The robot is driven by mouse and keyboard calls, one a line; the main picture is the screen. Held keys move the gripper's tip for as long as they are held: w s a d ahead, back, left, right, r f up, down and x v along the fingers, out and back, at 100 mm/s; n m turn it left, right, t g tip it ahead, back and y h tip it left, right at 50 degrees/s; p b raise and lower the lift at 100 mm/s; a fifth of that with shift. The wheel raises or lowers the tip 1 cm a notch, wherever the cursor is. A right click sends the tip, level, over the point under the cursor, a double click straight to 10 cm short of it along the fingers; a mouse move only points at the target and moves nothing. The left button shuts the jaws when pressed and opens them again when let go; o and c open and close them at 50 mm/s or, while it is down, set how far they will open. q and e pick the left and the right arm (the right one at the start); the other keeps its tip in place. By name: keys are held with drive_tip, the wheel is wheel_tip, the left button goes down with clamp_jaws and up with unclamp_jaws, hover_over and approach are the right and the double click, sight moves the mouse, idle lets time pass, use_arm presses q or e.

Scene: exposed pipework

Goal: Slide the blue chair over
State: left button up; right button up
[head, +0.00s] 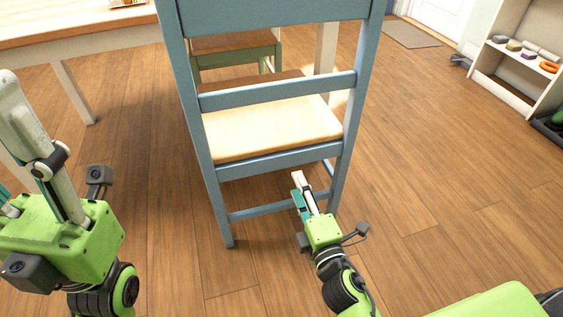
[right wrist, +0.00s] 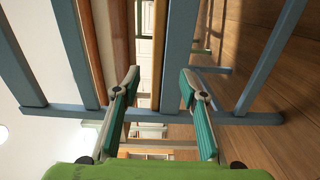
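The blue chair (head: 277,163) stands upright in the middle of the head view, its back toward me and its pale wooden seat beyond the back rails. My right gripper (head: 300,186) is low behind the chair, close to the right rear leg. In the right wrist view, my right gripper's fingers (right wrist: 159,78) are apart, with the chair's blue bars (right wrist: 58,113) around and beyond them. No firm hold on a bar shows, and contact is unclear. My left gripper (head: 14,135) is at the left edge, away from the chair, its fingers apart and partly cut off.
A table (head: 85,30) with white legs stands at the upper left. A green chair (head: 235,56) stands beyond the blue one. A white shelf (head: 514,68) with small objects is at the upper right, near a grey mat (head: 411,33).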

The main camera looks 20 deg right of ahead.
sight(282, 149)
drive_tip(key=w, duration=1.6)
drive_tip(key=shift+w+a+r, duration=0.15)
drive_tip(key=shift+a, duration=0.05)
drive_tip(key=shift+c, duration=0.4)
clamp_jaws()
